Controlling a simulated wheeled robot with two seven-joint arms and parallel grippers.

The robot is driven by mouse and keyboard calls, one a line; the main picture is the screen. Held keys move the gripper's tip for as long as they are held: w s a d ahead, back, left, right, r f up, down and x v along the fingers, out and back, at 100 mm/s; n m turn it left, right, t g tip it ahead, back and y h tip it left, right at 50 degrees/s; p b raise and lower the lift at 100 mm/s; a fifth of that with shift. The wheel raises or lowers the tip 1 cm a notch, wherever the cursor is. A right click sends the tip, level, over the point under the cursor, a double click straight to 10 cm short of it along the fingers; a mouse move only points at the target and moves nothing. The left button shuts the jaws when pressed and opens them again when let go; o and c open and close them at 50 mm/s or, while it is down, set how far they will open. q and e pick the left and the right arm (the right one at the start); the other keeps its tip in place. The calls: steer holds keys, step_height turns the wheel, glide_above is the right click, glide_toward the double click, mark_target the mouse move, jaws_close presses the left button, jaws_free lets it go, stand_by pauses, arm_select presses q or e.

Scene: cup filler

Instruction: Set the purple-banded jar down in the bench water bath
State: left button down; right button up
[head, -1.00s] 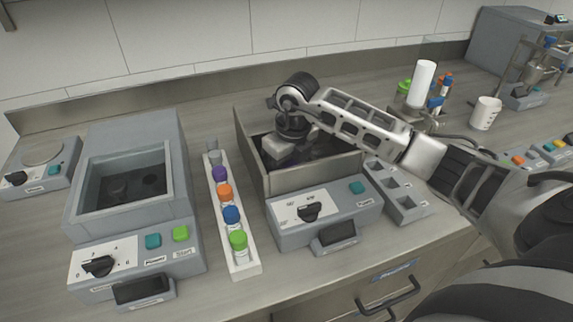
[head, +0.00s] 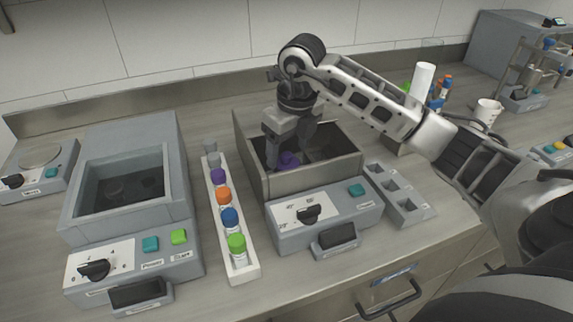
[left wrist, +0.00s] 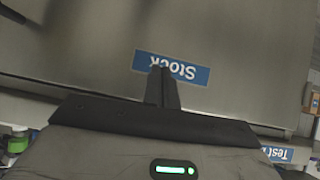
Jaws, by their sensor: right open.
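The bench water bath (head: 313,184) is the grey, open-topped box in the middle of the bench, with a divided basin. The purple-banded jar (head: 289,159) stands low in its left part; only its purple top shows, and the rest is hidden by the front wall and my fingers. My right gripper (head: 284,148) points down over the jar, open, with its fingers around or just above the top; I cannot tell whether they touch it. My left gripper (left wrist: 162,88) shows only in the left wrist view, its fingers together and empty, before a drawer front labelled Stock.
A white rack (head: 245,272) of colour-capped vials stands left of the bath. A grey device (head: 75,215) with a dark basin is farther left. A grey block with square wells (head: 405,205) is close on the right, with a white mug (head: 487,112) beyond.

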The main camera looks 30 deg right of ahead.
steer(key=r, duration=0.5)
steer(key=shift+s+r, duration=0.15)
steer(key=shift+s, duration=0.25)
